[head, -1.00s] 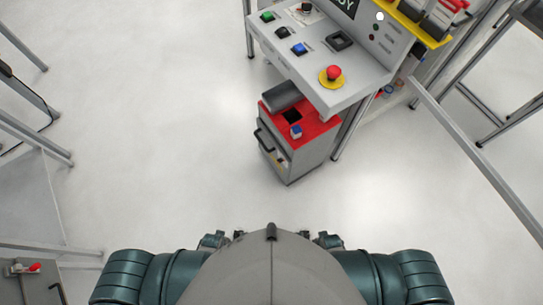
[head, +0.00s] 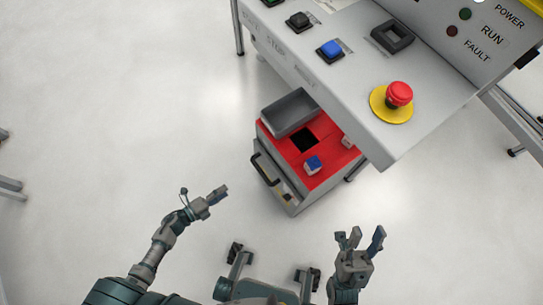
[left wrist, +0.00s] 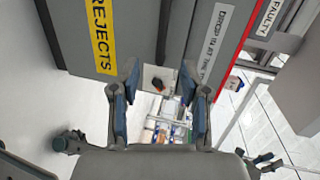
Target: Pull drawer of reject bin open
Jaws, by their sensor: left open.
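The reject bin (head: 297,190) is a grey box with a red top under the grey console. Its drawer front has a black handle (head: 264,170) and faces lower left in the head view. The drawer looks shut. The left wrist view shows a grey front with a yellow REJECTS label (left wrist: 102,36). My left gripper (head: 218,195) is open and empty, left of the handle and apart from it. Its spread fingers (left wrist: 159,92) show in the left wrist view. My right gripper (head: 361,238) has spread, empty fingers, below right of the bin.
A grey tray (head: 290,112), a dark square opening and a blue-and-white block (head: 313,165) are on the bin's top. The console (head: 345,85) with buttons and a red emergency stop (head: 398,95) overhangs the bin. The floor left of the bin is clear.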

